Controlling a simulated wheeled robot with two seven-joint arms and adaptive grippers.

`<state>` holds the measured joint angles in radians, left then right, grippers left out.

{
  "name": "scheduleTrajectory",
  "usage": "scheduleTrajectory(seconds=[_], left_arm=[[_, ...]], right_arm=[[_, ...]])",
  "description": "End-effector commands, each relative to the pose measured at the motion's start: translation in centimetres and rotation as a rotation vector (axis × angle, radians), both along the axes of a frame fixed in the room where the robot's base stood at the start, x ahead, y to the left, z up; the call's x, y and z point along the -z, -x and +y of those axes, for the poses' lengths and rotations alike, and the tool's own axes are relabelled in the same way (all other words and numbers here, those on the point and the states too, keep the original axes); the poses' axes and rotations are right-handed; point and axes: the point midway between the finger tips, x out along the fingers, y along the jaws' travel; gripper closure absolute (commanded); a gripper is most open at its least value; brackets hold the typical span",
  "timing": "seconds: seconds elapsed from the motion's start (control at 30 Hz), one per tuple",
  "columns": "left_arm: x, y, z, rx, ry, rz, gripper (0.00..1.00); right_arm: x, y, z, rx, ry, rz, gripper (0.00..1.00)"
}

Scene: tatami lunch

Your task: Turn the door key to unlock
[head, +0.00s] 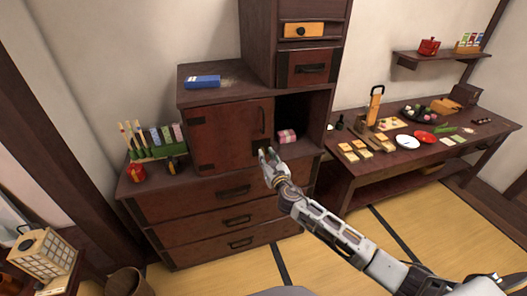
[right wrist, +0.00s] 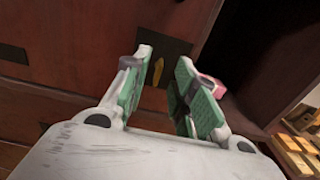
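The reddish-brown cabinet door (head: 225,122) is shut on the left half of the upper cabinet, beside an open compartment. In the right wrist view a small gold key (right wrist: 158,71) sits upright, slightly tilted, at a dark lock plate (right wrist: 176,52) near the door's lower right corner. My right gripper (head: 266,153) is in front of this corner and hides most of the lock in the head view. In the right wrist view its green-padded fingers (right wrist: 165,72) are apart, and the key shows in the gap between their tips. I cannot tell if they touch it. My left gripper is out of view.
The open compartment (head: 303,108) right of the door holds a pink bundle (head: 287,136). Drawers (head: 235,192) are below. A low table (head: 340,174) with food and dishes stands to the right.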

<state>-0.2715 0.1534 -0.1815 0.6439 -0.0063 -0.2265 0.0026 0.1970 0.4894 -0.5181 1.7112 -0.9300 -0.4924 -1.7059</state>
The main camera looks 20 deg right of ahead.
Motion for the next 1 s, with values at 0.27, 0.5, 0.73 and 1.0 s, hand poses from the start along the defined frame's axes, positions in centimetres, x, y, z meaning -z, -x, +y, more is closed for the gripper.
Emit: scheduleTrajectory(seconds=[0.27,0.5,0.73,1.0], left_arm=[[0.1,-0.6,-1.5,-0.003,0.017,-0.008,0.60],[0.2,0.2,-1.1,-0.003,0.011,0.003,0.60],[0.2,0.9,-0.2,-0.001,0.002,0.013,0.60],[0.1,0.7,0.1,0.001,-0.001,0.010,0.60]], right_arm=[[0.0,-2.6,0.1,0.001,-0.001,-0.001,0.73],[0.0,-4.1,0.1,0.001,-0.001,-0.001,0.73],[0.0,-4.4,0.2,0.000,-0.001,0.000,0.73],[0.0,-4.4,0.2,0.000,-0.001,0.000,0.82]])
